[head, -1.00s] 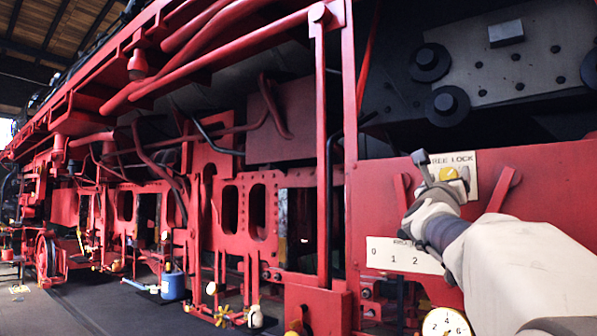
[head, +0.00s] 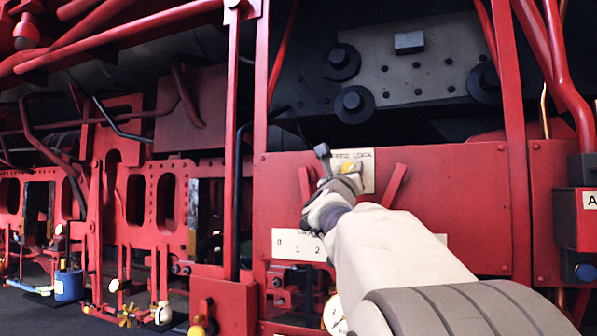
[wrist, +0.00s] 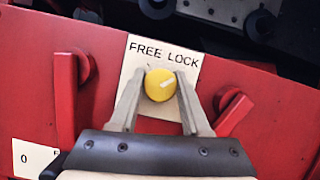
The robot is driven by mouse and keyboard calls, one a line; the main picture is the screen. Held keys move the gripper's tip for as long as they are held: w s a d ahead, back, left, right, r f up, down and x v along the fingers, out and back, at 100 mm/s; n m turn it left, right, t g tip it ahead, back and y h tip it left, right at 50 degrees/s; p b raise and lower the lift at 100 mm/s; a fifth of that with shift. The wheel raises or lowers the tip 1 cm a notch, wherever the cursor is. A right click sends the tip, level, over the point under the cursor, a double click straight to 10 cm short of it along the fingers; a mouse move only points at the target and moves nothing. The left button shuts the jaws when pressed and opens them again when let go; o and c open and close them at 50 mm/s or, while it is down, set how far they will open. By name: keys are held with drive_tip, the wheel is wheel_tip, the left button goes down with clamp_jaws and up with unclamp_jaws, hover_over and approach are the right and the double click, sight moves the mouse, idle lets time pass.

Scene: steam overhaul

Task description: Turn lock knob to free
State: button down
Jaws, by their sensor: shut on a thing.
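Red handles flank the plate, one on the left (wrist: 64,100) and one on the right (wrist: 233,114). A white number strip (head: 290,243) is below, partly hidden by my arm. A vertical red post (head: 513,130) stands to the right.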

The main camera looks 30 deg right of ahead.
drive_tip(key=shift+s+f+n+b, duration=0.1)
drive_tip(key=shift+n+b, duration=0.2)
drive_tip(key=shift+n, duration=0.1)
drive_tip(key=shift+n+t+y+b, duration=0.4)
drive_tip(key=shift+n+b, duration=0.1)
drive_tip(key=shift+n, duration=0.2)
drive_tip(key=n+t+y+b, duration=0.1)
drive_tip(key=n, duration=0.2)
drive_tip(key=shift+n+y+b, duration=0.3)
drive_tip(key=shift+b, duration=0.05)
drive_tip(key=n+y, duration=0.1)
drive_tip(key=n, duration=0.2)
drive_tip(key=n+y, duration=0.1)
drive_tip(key=n, duration=0.2)
drive_tip(key=shift+t+y+b, duration=0.35)
drive_tip(key=shift+t+y, duration=0.05)
drive_tip(key=shift+n, duration=0.6)
drive_tip(key=n, duration=0.1)
drive_tip(key=n+y+p, duration=0.2)
drive_tip(key=n, duration=0.1)
drive_tip(key=shift+r+g, duration=0.3)
drive_tip(key=n+g+y+p, duration=0.1)
drive_tip(key=n+p, duration=0.2)
drive_tip(key=n, duration=0.1)
drive_tip(key=shift+n, duration=0.4)
drive_tip(key=shift+f, duration=0.1)
drive_tip(key=shift+c, duration=2)
unclamp_jaws()
drive_tip(key=shift+f, duration=0.1)
